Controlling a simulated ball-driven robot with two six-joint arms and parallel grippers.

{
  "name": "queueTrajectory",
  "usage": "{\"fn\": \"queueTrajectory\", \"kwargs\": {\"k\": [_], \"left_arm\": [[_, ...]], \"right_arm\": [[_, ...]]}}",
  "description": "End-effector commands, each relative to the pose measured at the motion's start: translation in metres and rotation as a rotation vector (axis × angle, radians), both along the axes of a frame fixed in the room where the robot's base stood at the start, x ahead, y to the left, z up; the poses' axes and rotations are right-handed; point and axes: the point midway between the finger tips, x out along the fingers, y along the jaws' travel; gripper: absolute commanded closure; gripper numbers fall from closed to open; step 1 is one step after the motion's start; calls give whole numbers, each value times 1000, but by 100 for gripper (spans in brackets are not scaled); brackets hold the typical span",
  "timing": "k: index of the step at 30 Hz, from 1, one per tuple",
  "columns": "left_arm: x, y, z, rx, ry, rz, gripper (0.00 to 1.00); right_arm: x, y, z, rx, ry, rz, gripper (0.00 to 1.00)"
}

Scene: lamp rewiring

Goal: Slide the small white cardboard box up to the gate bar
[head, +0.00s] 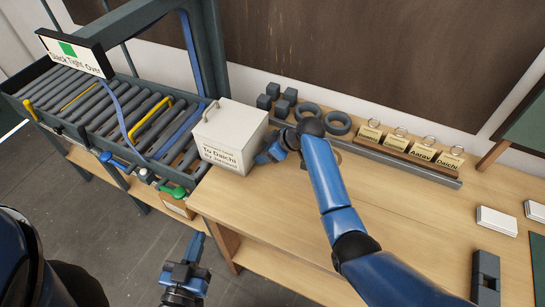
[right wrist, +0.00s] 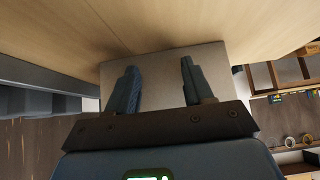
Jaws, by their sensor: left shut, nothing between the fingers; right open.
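The white cardboard box (head: 230,138), lettered "To Daichi", sits upright on the table's left end, beside the roller conveyor. My right gripper (head: 268,153) is open at the box's right side. In the right wrist view the box's pale face (right wrist: 165,70) lies just beyond the open fingers (right wrist: 160,88); I cannot tell whether they touch it. I cannot tell for certain which bar is the gate bar; a blue bar (head: 178,134) crosses the conveyor's near end, and a yellow bar (head: 150,119) lies over the rollers. My left gripper (head: 187,268) is shut and empty, below the table's front edge.
Grey cubes (head: 283,98), dark rings (head: 337,123) and a rack of name tags (head: 408,146) stand behind my right arm. A sign (head: 75,54) hangs over the rollers (head: 75,93). Green and blue knobs (head: 172,191) jut from the conveyor's near side. White blocks (head: 497,221) lie at right.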

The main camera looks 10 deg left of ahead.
Motion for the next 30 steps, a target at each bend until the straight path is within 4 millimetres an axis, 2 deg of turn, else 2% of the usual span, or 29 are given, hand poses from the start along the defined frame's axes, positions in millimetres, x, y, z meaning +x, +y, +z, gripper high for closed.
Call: {"fn": "queueTrajectory", "kwargs": {"k": [1,9,22,30], "left_arm": [[0,0,-10,0,0,0,100],[0,0,-27,0,0,0,100],[0,0,-28,0,0,0,100],[0,0,-54,0,0,0,100]], "right_arm": [[2,8,-4,0,-2,2,49],[10,32,-2,0,-1,1,49],[10,36,-1,0,0,0,49],[17,60,-5,-1,-2,2,49]]}}
